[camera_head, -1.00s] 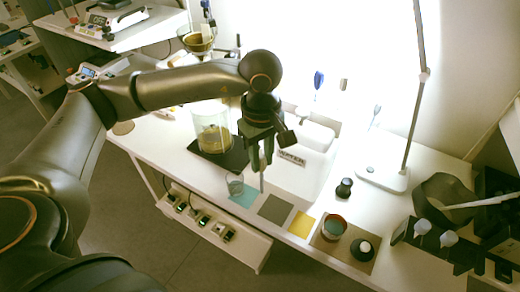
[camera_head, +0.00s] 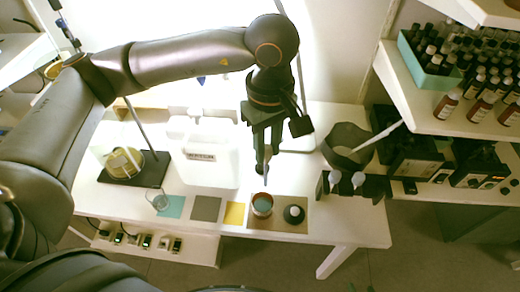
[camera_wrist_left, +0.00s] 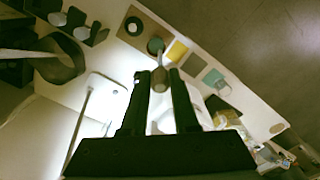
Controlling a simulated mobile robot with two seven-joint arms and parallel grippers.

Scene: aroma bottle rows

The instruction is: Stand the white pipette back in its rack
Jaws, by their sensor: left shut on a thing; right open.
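My left gripper (camera_head: 263,152) is above the table's front part, pointing down. The rack also shows in the left wrist view (camera_wrist_left: 72,25). My right gripper is not in view.
Yellow, grey and teal squares lie left, with a clear glass (camera_head: 160,201) by the teal one. A dark bowl (camera_head: 346,146) stands behind the rack. Bottle shelves are at the right.

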